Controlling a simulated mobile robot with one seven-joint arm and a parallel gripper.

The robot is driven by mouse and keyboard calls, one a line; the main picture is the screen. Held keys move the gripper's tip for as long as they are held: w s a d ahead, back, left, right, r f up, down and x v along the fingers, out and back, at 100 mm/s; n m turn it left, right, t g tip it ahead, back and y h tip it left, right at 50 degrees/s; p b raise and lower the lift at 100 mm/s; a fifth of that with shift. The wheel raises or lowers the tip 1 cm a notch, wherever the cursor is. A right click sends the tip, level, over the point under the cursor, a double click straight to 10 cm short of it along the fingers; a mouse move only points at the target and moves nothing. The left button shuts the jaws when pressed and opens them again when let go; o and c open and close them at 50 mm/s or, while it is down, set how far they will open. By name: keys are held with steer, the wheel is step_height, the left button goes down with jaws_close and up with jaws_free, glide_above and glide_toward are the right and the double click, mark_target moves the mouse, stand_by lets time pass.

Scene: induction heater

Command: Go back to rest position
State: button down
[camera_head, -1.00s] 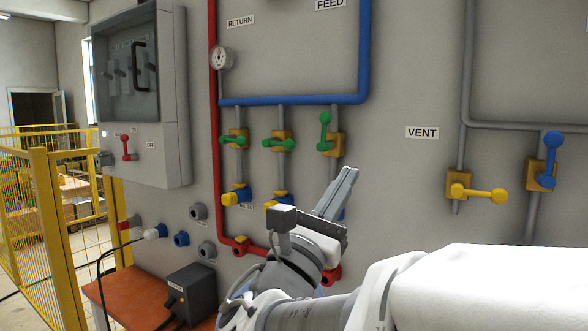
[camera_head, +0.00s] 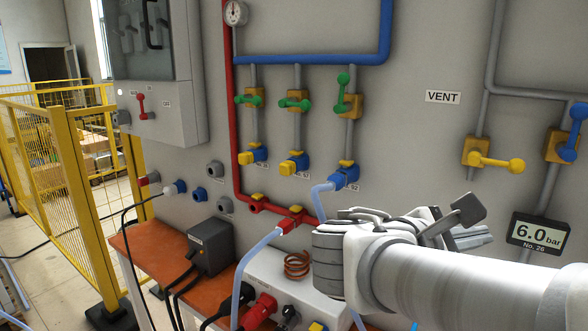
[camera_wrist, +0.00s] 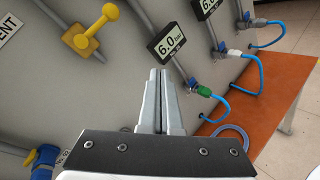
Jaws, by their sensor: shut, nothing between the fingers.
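My gripper (camera_wrist: 160,85) shows in the wrist view with its two long grey fingers together and nothing between them. In the head view my gripper (camera_head: 470,236) is folded beside my white arm at the lower right, pointing right, partly hidden by the wrist parts. It is in front of the wall panel, below the yellow-handled vent valve (camera_head: 494,161) and left of the 6.0 bar display (camera_head: 537,234). In the wrist view the fingertips appear just below a 6.0 bar display (camera_wrist: 171,40); I cannot tell whether they touch anything.
A copper coil (camera_head: 297,265) sits on a white unit (camera_head: 262,271) on the orange table (camera_head: 128,243). Light blue hoses (camera_head: 245,273) rise to the pipes. Green-handled valves (camera_head: 295,101) line the wall. A yellow fence (camera_head: 85,150) stands left. The wrist view shows blue hoses (camera_wrist: 260,75) at right.

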steer(key=s+a+f+m+g+y+p, duration=0.1)
steer(key=s+f+m+g+y+p, duration=0.15)
steer(key=s+f+m+y, duration=0.4)
steer(key=s+a+m+t+y+p, duration=0.1)
steer(key=s+a+m+y+p, duration=0.1)
steer(key=a+m+y, duration=0.5)
steer(key=a+m, duration=0.1)
steer(key=a, duration=0.1)
steer(key=shift+a+f+m, duration=0.25)
steer(key=shift+a+m, duration=0.1)
steer(key=shift+a, duration=0.05)
